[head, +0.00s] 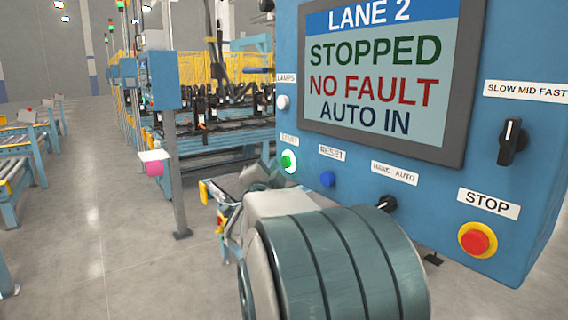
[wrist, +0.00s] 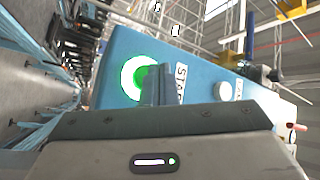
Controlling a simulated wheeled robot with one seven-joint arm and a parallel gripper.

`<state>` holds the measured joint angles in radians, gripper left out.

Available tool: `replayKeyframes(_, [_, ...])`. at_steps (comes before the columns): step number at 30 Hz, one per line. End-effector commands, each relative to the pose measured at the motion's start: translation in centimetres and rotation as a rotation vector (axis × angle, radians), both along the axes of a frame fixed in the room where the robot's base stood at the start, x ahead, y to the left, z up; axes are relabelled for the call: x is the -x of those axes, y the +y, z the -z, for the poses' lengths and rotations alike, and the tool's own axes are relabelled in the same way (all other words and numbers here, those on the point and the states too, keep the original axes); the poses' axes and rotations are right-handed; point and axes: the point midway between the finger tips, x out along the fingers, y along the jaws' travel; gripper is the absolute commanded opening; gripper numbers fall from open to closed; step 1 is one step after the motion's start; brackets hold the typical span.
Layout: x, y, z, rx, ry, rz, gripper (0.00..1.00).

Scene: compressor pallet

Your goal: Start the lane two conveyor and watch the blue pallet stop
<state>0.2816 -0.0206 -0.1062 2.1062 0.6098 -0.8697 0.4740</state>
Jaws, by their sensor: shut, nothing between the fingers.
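The blue Lane 2 panel (head: 290,60) fills the right of the head view. Its screen (head: 385,75) reads STOPPED, NO FAULT, AUTO IN. The green START button (head: 289,161) is lit, with a white ring. It also shows in the wrist view (wrist: 135,77), partly behind my fingers. My gripper (head: 272,176) is shut and empty, with its tips close by the START button; in the wrist view its closed fingers (wrist: 157,84) overlap the button's right edge. I cannot tell whether they touch it. I cannot make out the blue pallet.
Near START are the blue RESET button (head: 328,179), the HAND AUTO selector (head: 387,204) and the white LAMPS button (head: 283,102). The speed knob (head: 512,141) and red STOP button (head: 477,240) are further right. Conveyors stand behind; the floor (head: 105,220) at left is clear.

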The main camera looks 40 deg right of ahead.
Motion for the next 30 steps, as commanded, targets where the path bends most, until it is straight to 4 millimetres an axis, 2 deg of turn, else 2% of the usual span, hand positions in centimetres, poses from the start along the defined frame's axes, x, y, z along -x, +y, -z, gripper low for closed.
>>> replayKeyframes(17, [0.00,-0.04,0.05,0.000,0.000,0.000,0.00])
replayKeyframes(30, [0.05,-0.86,-0.02,0.001,0.001,0.000,0.00])
